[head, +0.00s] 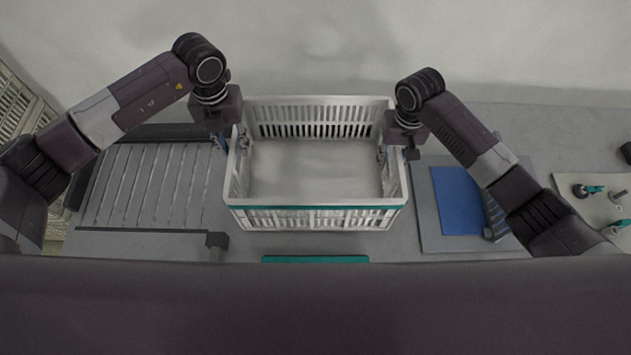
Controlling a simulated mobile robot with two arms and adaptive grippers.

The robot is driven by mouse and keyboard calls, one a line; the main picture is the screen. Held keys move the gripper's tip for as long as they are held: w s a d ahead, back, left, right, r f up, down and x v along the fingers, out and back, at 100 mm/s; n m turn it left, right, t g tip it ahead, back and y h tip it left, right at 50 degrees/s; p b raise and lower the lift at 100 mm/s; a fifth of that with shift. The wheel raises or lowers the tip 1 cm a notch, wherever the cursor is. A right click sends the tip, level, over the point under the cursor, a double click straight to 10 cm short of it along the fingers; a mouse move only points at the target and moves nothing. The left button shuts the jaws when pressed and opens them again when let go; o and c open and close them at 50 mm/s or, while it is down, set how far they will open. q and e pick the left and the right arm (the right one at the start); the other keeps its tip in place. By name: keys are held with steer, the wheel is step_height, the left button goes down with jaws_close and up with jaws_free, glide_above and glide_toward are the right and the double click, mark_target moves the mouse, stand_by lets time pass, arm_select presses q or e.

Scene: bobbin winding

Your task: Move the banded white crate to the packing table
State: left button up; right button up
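The white crate (316,218) with a teal band along its near rim is in the middle of the head view. It is upright, looks empty, and appears to rest on the grey table. My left gripper (232,143) is at the crate's left wall, one finger outside and one inside. My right gripper (396,154) is at the right wall in the same way. Both grippers look open, with their fingers spread around the rim. The fingertips are small, and contact with the walls is hard to tell.
A roller conveyor (150,187) lies left of the crate. A grey board (427,215) with a blue sheet (457,201) lies to the right. A teal strip (315,259) is on the near edge. A light tray (597,206) with small teal-and-dark parts is far right. A wall stands behind.

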arm_select(q)
step_height(320, 180, up, 4)
steer(key=shift+r, duration=0.3)
arm_select(e)
steer(key=shift+r, duration=0.3)
step_height(320, 180, up, 11)
steer(key=shift+r, duration=0.2)
arm_select(q)
steer(key=shift+s, duration=0.1)
arm_select(e)
steer(key=shift+f, duration=0.1)
